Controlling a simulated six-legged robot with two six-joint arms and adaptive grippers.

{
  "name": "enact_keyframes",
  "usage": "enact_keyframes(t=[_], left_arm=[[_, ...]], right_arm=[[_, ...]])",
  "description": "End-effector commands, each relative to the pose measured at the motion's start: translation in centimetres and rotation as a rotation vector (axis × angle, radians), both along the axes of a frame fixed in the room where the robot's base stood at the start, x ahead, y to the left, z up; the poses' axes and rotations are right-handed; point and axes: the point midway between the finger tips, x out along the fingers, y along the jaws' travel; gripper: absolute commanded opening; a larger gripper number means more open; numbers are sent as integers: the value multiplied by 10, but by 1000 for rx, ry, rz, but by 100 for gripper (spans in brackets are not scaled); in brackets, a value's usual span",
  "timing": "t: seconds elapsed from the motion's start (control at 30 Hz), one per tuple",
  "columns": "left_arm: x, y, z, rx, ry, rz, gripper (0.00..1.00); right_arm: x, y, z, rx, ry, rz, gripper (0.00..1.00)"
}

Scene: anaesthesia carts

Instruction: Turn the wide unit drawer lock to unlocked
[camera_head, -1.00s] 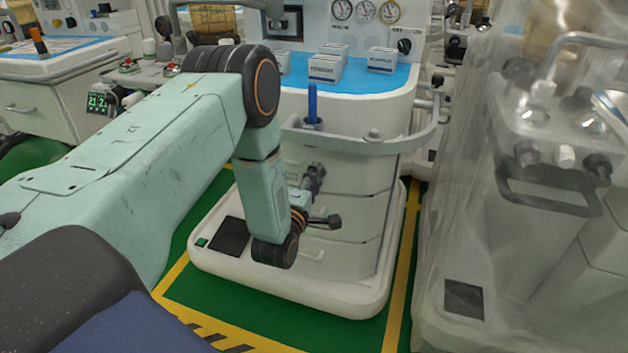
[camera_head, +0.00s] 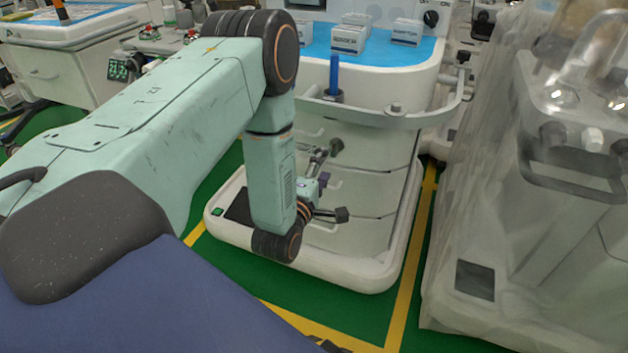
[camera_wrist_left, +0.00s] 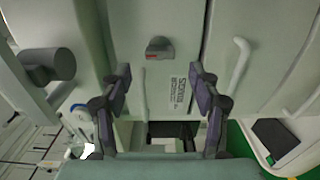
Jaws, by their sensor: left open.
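The wide unit (camera_head: 372,160) is the pale cart with a blue top in the middle of the head view. Its drawer front fills much of the left wrist view. There the lock, a small grey knob with a red mark (camera_wrist_left: 159,48), sits on the panel beyond my fingertips. I cannot make out the lock in the head view. My left gripper (camera_head: 338,182) is in front of the drawers. In the left wrist view, my left gripper (camera_wrist_left: 160,80) is open and empty, its fingers on either side of the knob's line, apart from it. My right gripper is not in view.
A printed label (camera_wrist_left: 180,95) and a pale drawer handle (camera_wrist_left: 239,62) are near the knob. A rail (camera_head: 395,115) runs around the cart front, with a blue upright item (camera_head: 334,75). A plastic-covered cart (camera_head: 545,220) stands close on the right. Green floor with yellow lines (camera_head: 405,290) shows in front.

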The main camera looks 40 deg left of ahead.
Motion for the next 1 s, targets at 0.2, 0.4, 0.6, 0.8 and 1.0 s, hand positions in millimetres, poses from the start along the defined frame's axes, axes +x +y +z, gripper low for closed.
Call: enact_keyframes(t=[0.2, 0.4, 0.6, 0.8, 1.0], left_arm=[[-41, -10, -1, -1, 4, 0, 62], [-59, -14, 0, 0, 1, -1, 62], [-62, -15, 0, 0, -1, -1, 62], [-62, -15, 0, 0, -1, -1, 62], [-62, -15, 0, 0, -1, -1, 62]], right_arm=[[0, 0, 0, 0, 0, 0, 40], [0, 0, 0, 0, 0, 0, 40], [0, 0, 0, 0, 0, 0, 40], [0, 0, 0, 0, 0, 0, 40], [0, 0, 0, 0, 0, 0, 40]])
